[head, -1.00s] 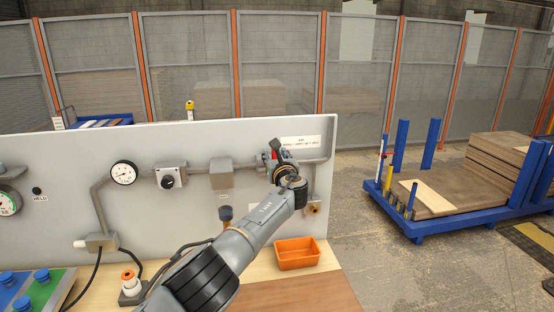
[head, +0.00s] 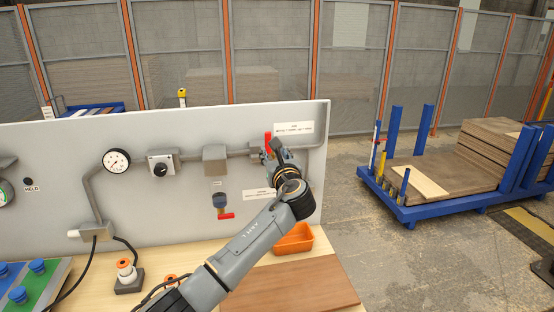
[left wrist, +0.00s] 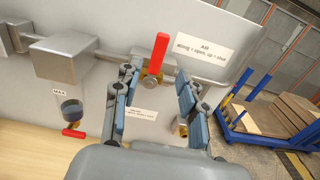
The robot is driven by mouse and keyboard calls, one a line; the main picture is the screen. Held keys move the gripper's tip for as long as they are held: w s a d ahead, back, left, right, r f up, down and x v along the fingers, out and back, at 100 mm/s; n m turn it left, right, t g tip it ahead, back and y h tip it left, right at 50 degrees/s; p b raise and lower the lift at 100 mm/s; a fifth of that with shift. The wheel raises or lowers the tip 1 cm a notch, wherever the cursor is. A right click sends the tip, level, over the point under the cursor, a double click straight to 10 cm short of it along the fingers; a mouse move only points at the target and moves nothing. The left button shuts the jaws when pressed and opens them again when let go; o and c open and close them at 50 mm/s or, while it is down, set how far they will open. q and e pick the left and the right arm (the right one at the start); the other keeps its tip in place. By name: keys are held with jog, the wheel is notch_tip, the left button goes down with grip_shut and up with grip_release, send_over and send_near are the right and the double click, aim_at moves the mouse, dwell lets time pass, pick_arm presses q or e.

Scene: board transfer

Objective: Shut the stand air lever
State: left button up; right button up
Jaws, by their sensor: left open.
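The red air lever (head: 268,143) is on a pipe valve at the right end of the grey panel. In the left wrist view the lever (left wrist: 156,58) points nearly straight up from its brass valve, beside a sign (left wrist: 203,48) reading AIR, along = open, up = shut. My left gripper (head: 276,153) is at the panel just right of and below the lever. In the left wrist view its fingers (left wrist: 155,100) are spread, with nothing between them; the lever stands beyond, apart from the fingertips as far as I can see. My right gripper is not in view.
A gauge (head: 116,160) and a knob box (head: 161,164) sit left along the pipe. An orange bin (head: 294,239) and a brown board (head: 290,287) are on the bench below. A blue cart (head: 430,210) stands right.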

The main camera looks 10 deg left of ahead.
pick_arm(q)
jog(key=v, duration=0.3)
dwell(0.4)
